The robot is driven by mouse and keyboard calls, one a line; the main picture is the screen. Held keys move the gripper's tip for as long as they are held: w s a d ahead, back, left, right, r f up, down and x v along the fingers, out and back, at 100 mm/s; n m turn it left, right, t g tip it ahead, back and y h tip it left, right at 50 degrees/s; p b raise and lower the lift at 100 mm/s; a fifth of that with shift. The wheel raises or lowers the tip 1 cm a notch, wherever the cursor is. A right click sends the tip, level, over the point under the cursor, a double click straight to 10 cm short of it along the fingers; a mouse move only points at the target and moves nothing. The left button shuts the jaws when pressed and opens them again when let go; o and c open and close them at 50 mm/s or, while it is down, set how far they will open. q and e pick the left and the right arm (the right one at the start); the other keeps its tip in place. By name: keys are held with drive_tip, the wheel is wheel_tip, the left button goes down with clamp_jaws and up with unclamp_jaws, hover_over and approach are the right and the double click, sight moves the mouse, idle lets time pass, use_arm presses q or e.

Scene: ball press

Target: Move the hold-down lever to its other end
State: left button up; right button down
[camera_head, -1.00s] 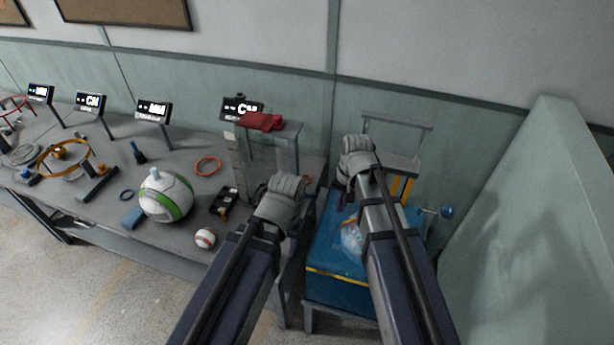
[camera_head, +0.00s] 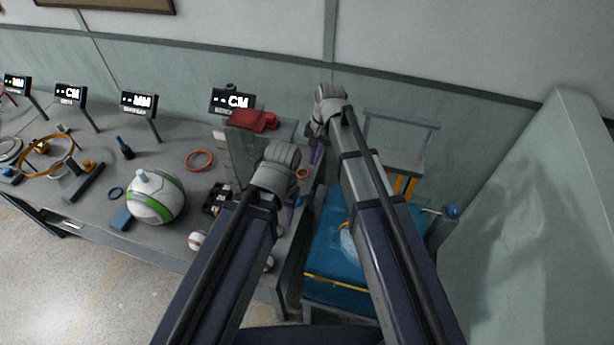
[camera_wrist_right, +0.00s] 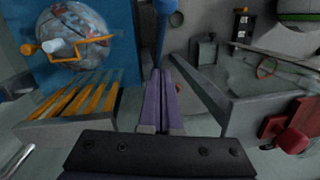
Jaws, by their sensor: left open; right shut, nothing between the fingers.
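I cannot tell for sure which part is the hold-down lever. A red handle-like piece (camera_head: 255,120) sits on top of a grey stand on the bench; it also shows at the right of the right wrist view (camera_wrist_right: 292,136). A rod with a blue knob (camera_head: 453,211) sticks out right of the blue box (camera_head: 335,284). My right gripper (camera_head: 316,157) is right of the stand, empty, its fingers (camera_wrist_right: 158,130) together, pointing toward a blue rod-like part (camera_wrist_right: 165,25). My left gripper (camera_head: 296,207) is open, lower, over the bench's right end; its fingers are mostly hidden.
A patterned ball (camera_wrist_right: 80,38) with orange bars across it is at the blue box. A rack with yellow bars (camera_head: 404,185) stands behind. A white-green ball (camera_head: 155,197), an orange ring (camera_head: 199,160) and small displays (camera_head: 139,104) occupy the bench. A pale green panel (camera_head: 530,200) closes off the right.

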drive_tip(key=f, duration=0.1)
drive_tip(key=b, duration=1.1)
hover_over(304, 198)
drive_tip(key=w+d, duration=0.2)
drive_tip(key=w, duration=0.1)
wheel_tip(304, 198, down, 10)
drive_tip(key=s, duration=0.1)
drive_tip(key=a+f, duration=0.1)
drive_tip(key=s+a+b, duration=0.1)
drive_tip(key=shift+s+f, duration=0.25)
drive_tip(key=shift+s, duration=0.1)
